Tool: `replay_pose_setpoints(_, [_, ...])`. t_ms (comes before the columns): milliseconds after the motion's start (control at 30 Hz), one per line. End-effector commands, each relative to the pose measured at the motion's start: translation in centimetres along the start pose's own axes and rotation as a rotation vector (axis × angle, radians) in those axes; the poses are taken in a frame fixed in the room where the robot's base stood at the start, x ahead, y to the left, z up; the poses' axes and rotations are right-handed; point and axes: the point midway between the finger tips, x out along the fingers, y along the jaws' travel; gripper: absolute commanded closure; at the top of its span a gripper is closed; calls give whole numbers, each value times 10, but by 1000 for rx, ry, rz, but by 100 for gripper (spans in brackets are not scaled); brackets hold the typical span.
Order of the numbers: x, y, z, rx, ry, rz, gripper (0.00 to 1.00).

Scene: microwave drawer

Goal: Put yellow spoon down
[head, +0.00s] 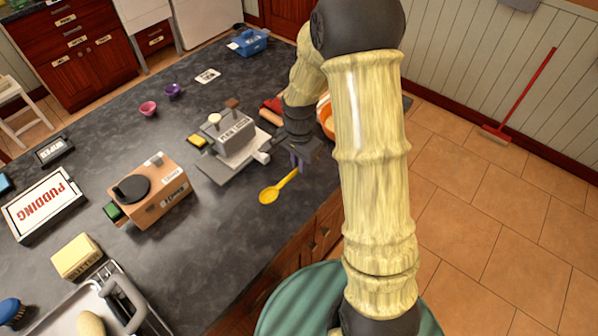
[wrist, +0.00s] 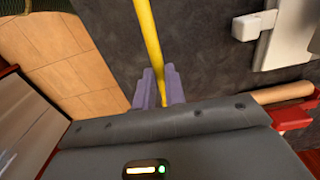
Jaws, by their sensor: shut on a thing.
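The yellow spoon (head: 270,194) shows in the head view over the front part of the dark countertop (head: 225,205), its bowl toward the lower left. My gripper (head: 299,160) is shut on the handle end of the spoon. In the wrist view the yellow handle (wrist: 150,45) runs up from between the purple fingers of my gripper (wrist: 159,90) and leaves the top edge; the bowl is out of that view. I cannot tell whether the spoon touches the countertop.
A red-handled thing (head: 271,108) and an orange bowl (head: 326,118) lie behind my gripper. The counter's front edge is close.

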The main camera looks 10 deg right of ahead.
Motion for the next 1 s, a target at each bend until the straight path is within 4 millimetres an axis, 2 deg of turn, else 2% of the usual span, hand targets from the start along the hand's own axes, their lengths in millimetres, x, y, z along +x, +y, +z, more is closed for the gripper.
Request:
replay_pose_setpoints(167, [6,0,0,-1,-1,2,100])
replay_pose_setpoints(367, [35,1,1,0,-3,5,100])
replay_pose_setpoints(500, [44,0,0,-1,-1,2,100])
replay_pose_setpoints(767, [46,0,0,0,0,0,100])
replay_pose_setpoints(800, [46,0,0,0,0,0,84])
replay_pose_setpoints(900, [46,0,0,0,0,0,66])
replay_pose_setpoints(1000, [46,0,0,0,1,0,66])
